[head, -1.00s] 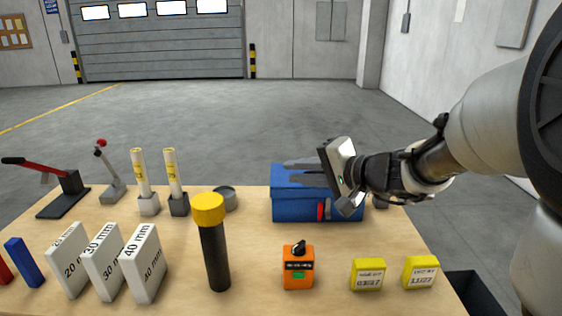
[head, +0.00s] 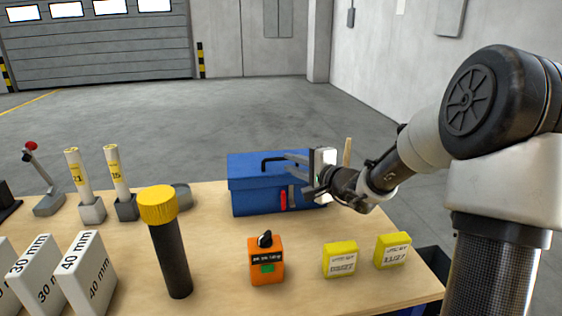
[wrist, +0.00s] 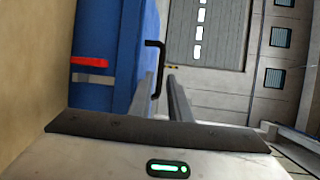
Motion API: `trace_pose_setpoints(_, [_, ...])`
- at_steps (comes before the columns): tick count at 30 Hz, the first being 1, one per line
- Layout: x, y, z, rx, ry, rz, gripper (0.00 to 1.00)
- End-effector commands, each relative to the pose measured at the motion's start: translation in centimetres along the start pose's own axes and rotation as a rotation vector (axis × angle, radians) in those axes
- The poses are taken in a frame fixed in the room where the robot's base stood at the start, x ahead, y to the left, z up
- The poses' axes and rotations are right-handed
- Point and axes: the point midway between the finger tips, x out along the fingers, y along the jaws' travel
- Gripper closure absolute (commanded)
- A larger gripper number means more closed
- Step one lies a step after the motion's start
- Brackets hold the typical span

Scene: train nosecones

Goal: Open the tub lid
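The blue tub (head: 255,198) stands closed at the back right of the table. Its lid (head: 245,166) carries a black handle (head: 268,164), which also shows in the wrist view (wrist: 160,70). A red piece (head: 283,201) and a grey piece beside it are on the tub's front, also visible in the wrist view (wrist: 88,62).
In front of the tub are an orange box (head: 267,266) with a black knob and two yellow blocks (head: 341,260). A black cylinder with a yellow cap (head: 158,205) stands left, near white gauge blocks (head: 86,272). Bare table lies directly before the tub.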

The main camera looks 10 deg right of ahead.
Motion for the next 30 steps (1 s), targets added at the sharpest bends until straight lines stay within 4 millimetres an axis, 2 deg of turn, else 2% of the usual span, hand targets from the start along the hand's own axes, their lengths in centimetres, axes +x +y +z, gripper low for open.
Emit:
trace_pose_setpoints(3, [2.5,0.1,0.1,0.002,-0.002,-0.001,0.83])
trace_pose_setpoints(10, [5.3,0.0,0.0,0.0,-0.001,-0.001,0.83])
trace_pose_setpoints(21, [6.0,0.0,0.1,-0.001,-0.001,0.0,0.83])
trace_pose_setpoints(22, [6.0,0.0,0.1,-0.001,-0.001,0.0,0.85])
trace_pose_setpoints(25, [5.9,0.0,0.1,-0.001,-0.001,0.0,1.0])
trace_pose_setpoints(30, [5.9,0.0,0.0,-0.001,-0.001,0.0,1.0])
